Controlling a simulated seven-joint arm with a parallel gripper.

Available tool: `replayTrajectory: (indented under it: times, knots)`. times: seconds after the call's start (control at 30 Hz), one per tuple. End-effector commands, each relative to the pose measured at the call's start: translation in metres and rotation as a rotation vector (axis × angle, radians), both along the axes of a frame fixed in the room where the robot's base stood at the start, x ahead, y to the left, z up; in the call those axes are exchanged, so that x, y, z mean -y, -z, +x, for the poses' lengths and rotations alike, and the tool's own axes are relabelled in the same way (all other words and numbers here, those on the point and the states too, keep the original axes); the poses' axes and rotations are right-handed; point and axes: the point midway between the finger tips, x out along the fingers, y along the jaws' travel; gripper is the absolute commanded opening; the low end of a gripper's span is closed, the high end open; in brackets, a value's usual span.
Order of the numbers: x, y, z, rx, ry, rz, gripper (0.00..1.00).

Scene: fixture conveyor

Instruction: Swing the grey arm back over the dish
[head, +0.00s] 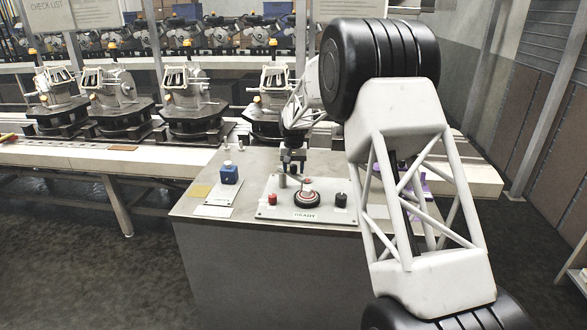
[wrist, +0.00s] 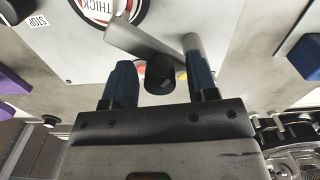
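The round dish (head: 306,200), dark with a red and white face, sits on the panel plate; part of it, lettered "THICK", shows at the top of the wrist view (wrist: 108,8). The grey arm (wrist: 142,47) is a flat bar whose one end lies at the dish's edge in the wrist view. A grey upright post (wrist: 192,52) stands at its other end; it shows left of the dish in the head view (head: 282,181). My gripper (head: 292,163) is above the post. Its blue fingers (wrist: 160,84) are apart, the post nearest the right finger; contact cannot be told.
A black knob (wrist: 160,73) shows between the fingers. The panel plate (head: 318,213) also bears a red knob (head: 272,198) and a black knob (head: 341,200). A conveyor with several fixtures runs behind.

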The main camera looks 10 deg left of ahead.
Motion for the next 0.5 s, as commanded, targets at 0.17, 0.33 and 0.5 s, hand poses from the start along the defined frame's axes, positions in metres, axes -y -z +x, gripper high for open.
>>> replayTrajectory:
  times: [0.17, 0.33, 0.5]
  knots:
    - [0.0, -0.0002, 0.0, 0.0, 0.0, 0.0, 0.25]
    - [0.0, -0.0003, 0.0001, 0.0, 0.0, 0.0, 0.0]
    - [0.0, -0.0003, 0.0001, 0.0, -0.001, 0.0, 0.0]
